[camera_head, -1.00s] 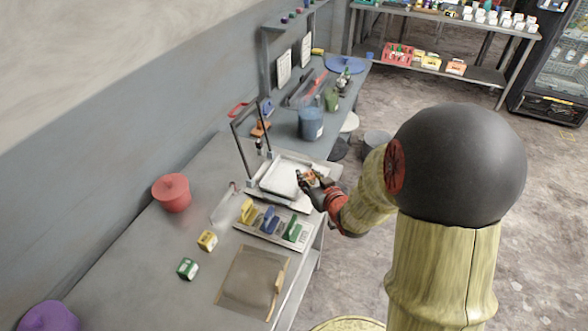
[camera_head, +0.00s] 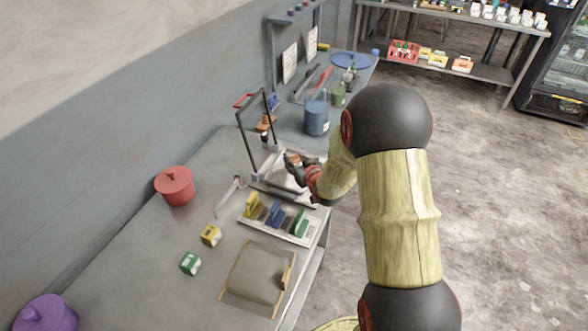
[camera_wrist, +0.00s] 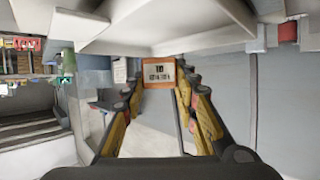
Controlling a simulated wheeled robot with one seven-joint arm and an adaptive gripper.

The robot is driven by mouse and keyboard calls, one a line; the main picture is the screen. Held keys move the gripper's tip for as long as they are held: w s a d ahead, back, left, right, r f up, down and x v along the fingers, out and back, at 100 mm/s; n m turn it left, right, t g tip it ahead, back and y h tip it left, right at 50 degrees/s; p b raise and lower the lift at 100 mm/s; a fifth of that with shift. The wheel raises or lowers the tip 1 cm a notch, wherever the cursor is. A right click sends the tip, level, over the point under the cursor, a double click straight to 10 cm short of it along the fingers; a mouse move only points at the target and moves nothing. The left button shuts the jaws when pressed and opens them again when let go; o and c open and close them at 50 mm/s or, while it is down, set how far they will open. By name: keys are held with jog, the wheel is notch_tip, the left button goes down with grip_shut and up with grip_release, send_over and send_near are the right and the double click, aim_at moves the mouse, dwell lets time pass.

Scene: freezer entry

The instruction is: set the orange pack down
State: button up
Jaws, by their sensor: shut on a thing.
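The orange pack shows in the wrist view (camera_wrist: 159,73) as a small orange-edged block with a pale, dark-marked face, between my gripper's fingertips. In the head view my gripper (camera_head: 296,164) is shut on it, over the white-topped device (camera_head: 283,178) on the grey bench. The pack is mostly hidden there by the dark fingers, with a small orange-brown part (camera_head: 294,158) showing. The device's dark frame (camera_head: 257,137) stands raised at its back left. I cannot tell whether the pack touches the white top.
A rack with yellow, blue and green holders (camera_head: 276,217) stands just in front of the device. A blue container (camera_head: 316,117) stands behind it. A red pot (camera_head: 175,186), yellow box (camera_head: 211,235) and green box (camera_head: 190,263) are at left. Bare bench (camera_head: 150,240) lies between them.

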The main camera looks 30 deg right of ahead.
jog(key=shift+w+f, duration=0.3)
jog(key=shift+f, duration=0.1)
jog(key=shift+w+f+b, duration=0.1)
jog(key=shift+f+b, duration=0.45)
jog(key=shift+f, duration=0.9)
jog(key=shift+f, duration=0.2)
jog(key=o, duration=1.1)
